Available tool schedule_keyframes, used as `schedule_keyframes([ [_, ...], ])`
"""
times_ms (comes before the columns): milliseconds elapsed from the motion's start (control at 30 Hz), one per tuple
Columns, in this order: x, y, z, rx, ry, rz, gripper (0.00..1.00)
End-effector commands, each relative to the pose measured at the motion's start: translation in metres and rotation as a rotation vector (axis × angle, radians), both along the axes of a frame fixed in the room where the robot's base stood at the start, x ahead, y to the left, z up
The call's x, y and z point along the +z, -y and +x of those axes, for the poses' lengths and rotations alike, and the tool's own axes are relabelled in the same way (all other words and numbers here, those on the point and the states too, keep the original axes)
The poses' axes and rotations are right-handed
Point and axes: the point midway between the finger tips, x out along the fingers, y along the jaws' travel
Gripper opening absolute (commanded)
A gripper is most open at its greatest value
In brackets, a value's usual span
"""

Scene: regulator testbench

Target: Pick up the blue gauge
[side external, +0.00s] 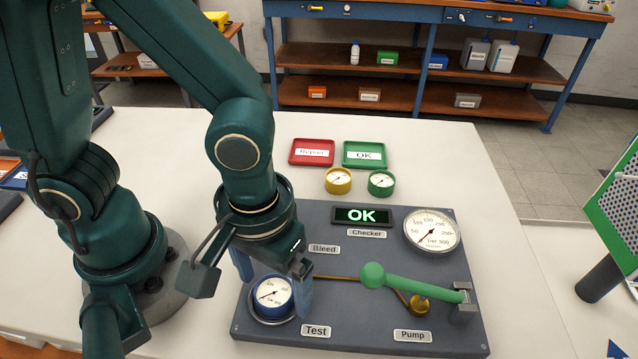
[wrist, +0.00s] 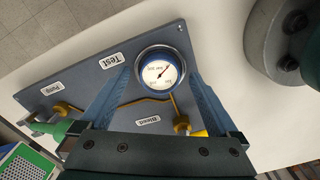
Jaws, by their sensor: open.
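The blue gauge (side external: 273,294) has a white dial and sits in a round metal seat by the Test label on the grey testbench board (side external: 355,335). In the wrist view the blue gauge (wrist: 160,72) lies face up between the far ends of my fingers. My gripper (side external: 274,280) is open above and around the gauge, one blue finger on either side; it also shows in the wrist view (wrist: 158,85). I cannot tell whether either finger touches the gauge. Nothing is held.
On the board are a green-handled pump lever (side external: 415,288), a large white gauge (side external: 431,231) and a checker display (side external: 362,216) reading OK. Behind stand a yellow gauge (side external: 338,181), a green gauge (side external: 381,184), a red tray (side external: 296,160) and a green tray (side external: 347,162).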

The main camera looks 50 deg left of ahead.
Motion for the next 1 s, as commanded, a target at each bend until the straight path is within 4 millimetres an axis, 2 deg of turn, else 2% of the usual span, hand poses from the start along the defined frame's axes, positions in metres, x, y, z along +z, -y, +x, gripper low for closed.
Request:
schedule_keyframes([
  [133,0.000,0.000,0.000,0.000,0.000,0.000,0.96],
  [267,0.000,0.000,0.000,0.000,0.000,0.000,0.47],
  [300,0.000,0.000,0.000,0.000,0.000,0.000,0.31],
  [367,0.000,0.000,0.000,0.000,0.000,0.000,0.08],
  [400,0.000,0.000,0.000,0.000,0.000,0.000,0.00],
  [767,0.005,0.000,0.001,0.000,0.002,-0.003,0.00],
  [1000,0.027,0.001,0.001,0.000,0.004,-0.005,0.00],
])
